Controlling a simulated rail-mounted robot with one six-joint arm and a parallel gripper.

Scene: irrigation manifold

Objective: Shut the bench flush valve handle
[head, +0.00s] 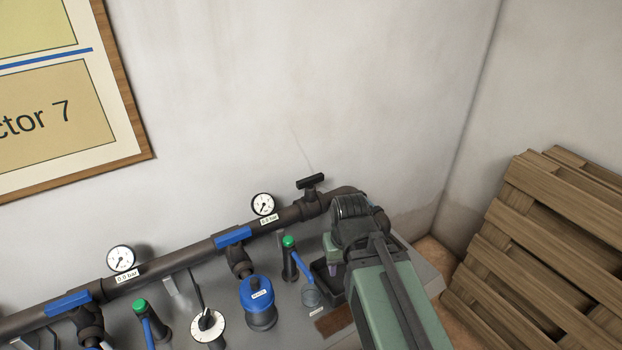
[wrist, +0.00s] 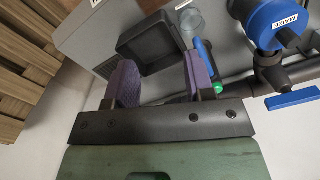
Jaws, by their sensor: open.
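Several handles show, and I cannot read which is the bench flush valve. A short bench post with a green cap (head: 289,242) and a blue lever (head: 301,266) stands just left of my gripper (head: 337,252). In the wrist view this blue lever (wrist: 203,50) and green cap (wrist: 217,88) lie just beyond the right finger. A black T-handle (head: 311,181) sits on the pipe near its right end. In the wrist view my gripper (wrist: 160,82) has its purple pads spread apart with nothing between them, over the black tray (wrist: 135,47). Contact with the lever cannot be seen.
A blue-capped unit (head: 258,291) stands left of the post, with a white dial (head: 208,326) further left. A dark pipe (head: 180,259) with gauges and blue handles runs behind. A clear cup (head: 311,295) is near the tray. Wooden pallets (head: 555,240) lean at right.

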